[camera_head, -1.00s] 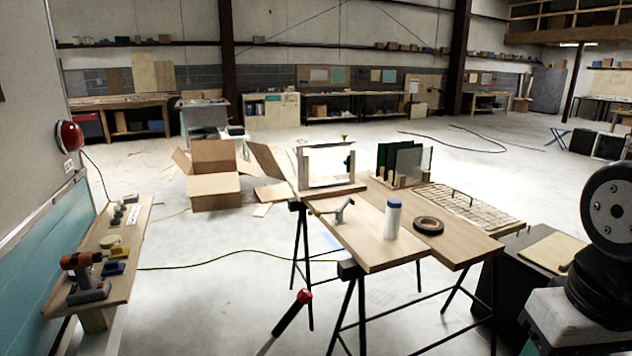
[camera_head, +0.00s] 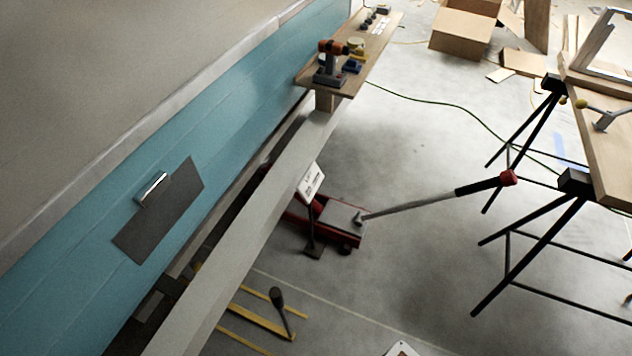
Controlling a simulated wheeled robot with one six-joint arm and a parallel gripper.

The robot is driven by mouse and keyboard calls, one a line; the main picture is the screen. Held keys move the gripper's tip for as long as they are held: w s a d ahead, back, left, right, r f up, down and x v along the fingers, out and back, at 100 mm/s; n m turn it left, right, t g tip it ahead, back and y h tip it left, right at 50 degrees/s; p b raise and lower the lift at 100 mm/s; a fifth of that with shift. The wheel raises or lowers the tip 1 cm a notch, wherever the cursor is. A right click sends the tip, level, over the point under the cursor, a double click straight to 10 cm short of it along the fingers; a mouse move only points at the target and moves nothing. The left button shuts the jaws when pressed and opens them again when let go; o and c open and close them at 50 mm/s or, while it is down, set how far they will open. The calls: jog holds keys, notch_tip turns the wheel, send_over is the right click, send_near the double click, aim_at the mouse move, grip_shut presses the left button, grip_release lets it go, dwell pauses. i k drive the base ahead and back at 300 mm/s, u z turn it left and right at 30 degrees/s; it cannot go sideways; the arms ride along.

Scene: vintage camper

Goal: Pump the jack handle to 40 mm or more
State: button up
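A red floor jack (camera_head: 342,222) stands on the concrete floor, partly under the camper's side. Its long handle (camera_head: 425,202) slants up to the right from the jack. The handle has a black grip (camera_head: 476,188) and a red end knob (camera_head: 508,178). A small white card or label (camera_head: 310,181) with dark print stands by the jack, in front of part of it. I cannot read a lift height. My gripper is not in view.
A black-legged sawhorse (camera_head: 535,215) carrying a wooden worktop (camera_head: 605,160) stands right of the handle's end. A narrow shelf (camera_head: 375,45) holds a drill (camera_head: 331,62). A green cord (camera_head: 440,103) crosses the floor. Floor between jack and sawhorse looks clear.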

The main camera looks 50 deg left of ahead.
aim_at(494, 182)
jog(key=k, duration=0.5)
jog(key=z, duration=0.4)
jog(key=i, duration=0.6)
jog(key=u, duration=0.65)
jog(key=i, duration=0.45)
jog(key=u, duration=0.5)
